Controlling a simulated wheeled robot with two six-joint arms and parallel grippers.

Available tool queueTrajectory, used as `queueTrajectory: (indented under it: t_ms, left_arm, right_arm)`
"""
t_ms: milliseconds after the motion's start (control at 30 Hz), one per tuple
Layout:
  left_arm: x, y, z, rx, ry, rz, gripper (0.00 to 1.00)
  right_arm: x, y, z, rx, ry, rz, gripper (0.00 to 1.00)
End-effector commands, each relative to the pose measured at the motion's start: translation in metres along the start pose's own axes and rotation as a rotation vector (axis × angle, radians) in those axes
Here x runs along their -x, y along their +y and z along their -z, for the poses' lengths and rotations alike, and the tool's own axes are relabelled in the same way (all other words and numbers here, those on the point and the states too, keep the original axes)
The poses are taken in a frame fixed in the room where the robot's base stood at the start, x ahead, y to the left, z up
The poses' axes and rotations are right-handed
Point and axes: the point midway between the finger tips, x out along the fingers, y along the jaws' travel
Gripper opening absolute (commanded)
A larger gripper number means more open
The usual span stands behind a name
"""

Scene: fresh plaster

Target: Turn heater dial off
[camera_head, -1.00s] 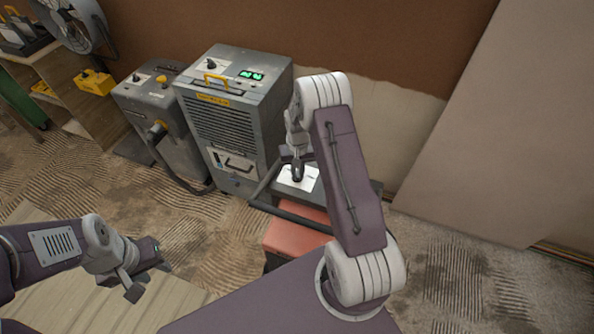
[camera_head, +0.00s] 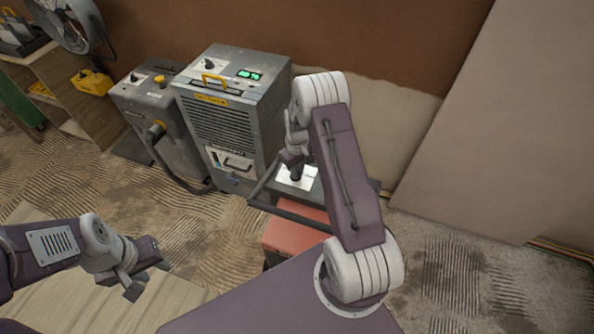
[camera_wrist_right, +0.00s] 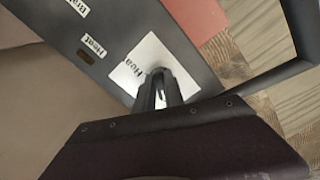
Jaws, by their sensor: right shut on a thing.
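The heater is a red box (camera_head: 288,238) with a dark grey top panel (camera_wrist_right: 95,45). On that panel a white plate (camera_head: 310,183) carries the dark dial (camera_head: 296,174), and part of a printed label shows beside it in the right wrist view. My right gripper (camera_head: 295,165) points down over the plate and is shut on the dial. In the right wrist view its fingers (camera_wrist_right: 165,95) hide most of the dial, so its pointer setting cannot be read. My left gripper (camera_head: 150,278) hangs at the lower left, open and empty, far from the heater.
A dark tubular rail (camera_head: 300,219) runs round the heater's front, close to my right gripper. A large grey machine (camera_head: 232,125) with a green display and a smaller grey unit (camera_head: 152,112) stand to the left. A leaning board (camera_head: 470,130) is at right.

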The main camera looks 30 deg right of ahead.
Motion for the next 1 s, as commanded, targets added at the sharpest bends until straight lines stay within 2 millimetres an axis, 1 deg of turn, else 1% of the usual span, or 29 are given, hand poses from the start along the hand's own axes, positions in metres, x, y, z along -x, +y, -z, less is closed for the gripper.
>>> queueTrajectory:
  t_ms: [367, 400, 433, 467, 767, 867, 1000]
  left_arm:
    - [0.0, 0.0, 0.0, 0.0, 0.0, 0.0, 0.36]
    - [0.0, 0.0, 0.0, 0.0, 0.0, 0.0, 0.36]
    - [0.0, 0.0, 0.0, 0.0, 0.0, 0.0, 0.36]
    - [0.0, 0.0, 0.0, 0.0, 0.0, 0.0, 0.36]
    - [0.0, 0.0, 0.0, 0.0, 0.0, 0.0, 0.36]
    - [0.0, 0.0, 0.0, 0.0, 0.0, 0.0, 0.36]
    - [-0.001, 0.0, 0.0, 0.0, 0.0, 0.0, 0.36]
  right_arm:
    - [0.0, 0.0, -0.001, 0.007, -0.002, 0.0, 0.0]
    - [0.0, 0.0, -0.001, 0.006, -0.002, 0.0, 0.25]
    - [0.0, 0.0, -0.001, 0.006, -0.002, 0.0, 0.33]
    - [0.0, 0.0, -0.001, 0.006, -0.002, 0.0, 0.35]
    - [0.002, 0.0, 0.0, 0.004, 0.0, -0.001, 0.35]
    - [0.015, 0.0, 0.001, 0.004, 0.002, -0.001, 0.35]
    - [0.048, 0.001, 0.001, 0.004, 0.004, -0.003, 0.35]
